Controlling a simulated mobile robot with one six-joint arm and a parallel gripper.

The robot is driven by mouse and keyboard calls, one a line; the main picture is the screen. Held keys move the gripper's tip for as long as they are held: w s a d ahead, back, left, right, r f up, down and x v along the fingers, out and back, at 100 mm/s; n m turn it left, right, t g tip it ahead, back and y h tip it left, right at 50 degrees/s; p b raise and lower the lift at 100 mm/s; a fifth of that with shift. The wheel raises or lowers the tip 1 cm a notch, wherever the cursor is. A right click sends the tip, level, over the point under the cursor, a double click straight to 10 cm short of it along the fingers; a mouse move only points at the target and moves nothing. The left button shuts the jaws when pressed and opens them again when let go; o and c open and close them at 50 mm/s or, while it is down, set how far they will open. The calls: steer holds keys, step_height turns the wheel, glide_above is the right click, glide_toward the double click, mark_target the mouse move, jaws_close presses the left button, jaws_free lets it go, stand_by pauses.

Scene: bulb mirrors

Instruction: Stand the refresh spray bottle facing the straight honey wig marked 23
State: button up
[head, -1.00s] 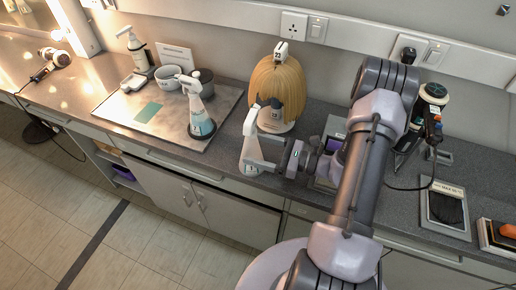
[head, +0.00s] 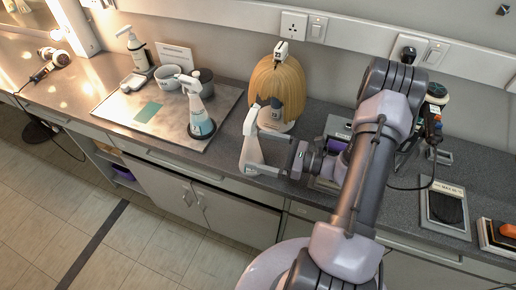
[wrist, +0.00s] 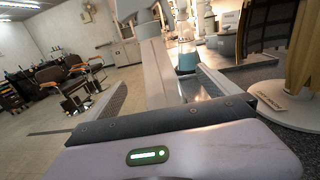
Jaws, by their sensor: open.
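The straight honey wig (head: 277,86) sits on a head stand on the counter, with a tag marked 23 on top. A white spray bottle (head: 249,140) stands upright in front of it, to its left, near the counter's front edge. I cannot read its label. My gripper (head: 255,152) is open, its fingers at either side of this bottle. In the wrist view the pale bottle (wrist: 158,70) rises between the spread fingers (wrist: 165,88); the wig's edge (wrist: 301,60) is at right. A second spray bottle (head: 202,122), with a teal lower part, stands on the tray.
The counter's front edge is close to the gripper.

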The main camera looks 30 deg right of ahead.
steer(key=shift+v, duration=3.85)
steer(key=shift+d, duration=0.1)
